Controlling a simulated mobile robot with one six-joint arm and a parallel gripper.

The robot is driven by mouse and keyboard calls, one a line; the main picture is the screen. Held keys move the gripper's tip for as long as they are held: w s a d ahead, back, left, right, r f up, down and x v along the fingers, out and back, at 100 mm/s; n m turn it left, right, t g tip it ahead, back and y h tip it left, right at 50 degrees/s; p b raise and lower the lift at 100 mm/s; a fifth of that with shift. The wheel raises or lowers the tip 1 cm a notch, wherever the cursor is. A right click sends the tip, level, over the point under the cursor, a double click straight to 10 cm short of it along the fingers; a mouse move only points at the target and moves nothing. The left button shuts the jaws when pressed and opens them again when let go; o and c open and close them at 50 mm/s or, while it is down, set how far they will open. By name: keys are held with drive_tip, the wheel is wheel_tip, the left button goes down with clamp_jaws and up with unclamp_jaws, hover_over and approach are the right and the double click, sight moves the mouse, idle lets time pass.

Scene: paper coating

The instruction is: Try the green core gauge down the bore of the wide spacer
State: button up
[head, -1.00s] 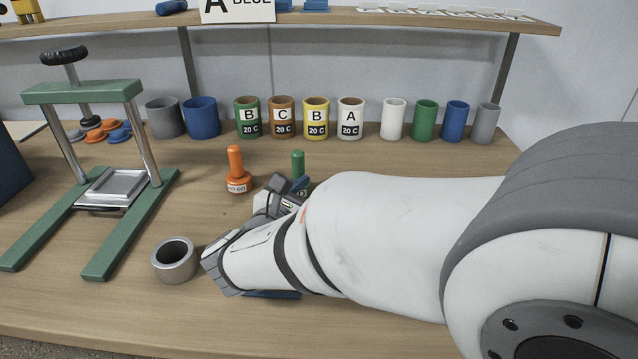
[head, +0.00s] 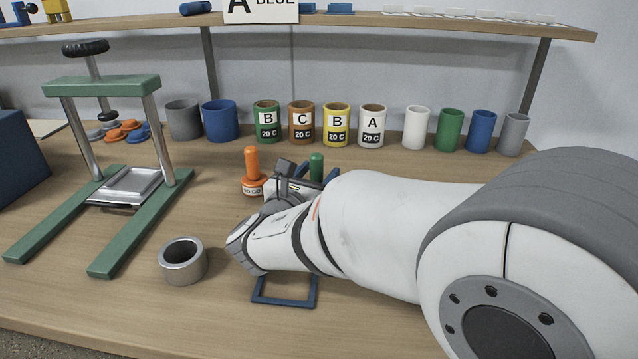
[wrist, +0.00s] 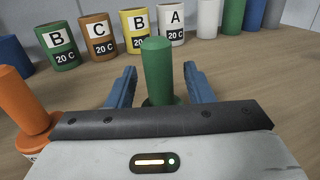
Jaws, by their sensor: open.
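The green core gauge (wrist: 158,68) stands upright on the table in the wrist view, between the two blue fingers of my gripper (wrist: 159,88). The fingers are open with a gap on each side of its handle. In the head view only the top of the green gauge (head: 316,166) shows, and my arm hides its lower part. My gripper (head: 312,172) is mostly hidden there too. The wide spacer, a grey metal ring (head: 183,262), stands on the table at the front left with its bore facing up, apart from my gripper.
An orange gauge (head: 251,170) stands close on the left of my gripper. A blue square frame (head: 285,304) lies below my arm. A green press (head: 140,240) is at the left. Labelled cans (head: 301,122) and plain cylinders line the back.

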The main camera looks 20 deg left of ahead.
clamp_jaws()
idle(0.4)
drive_tip(key=shift+r, duration=0.1)
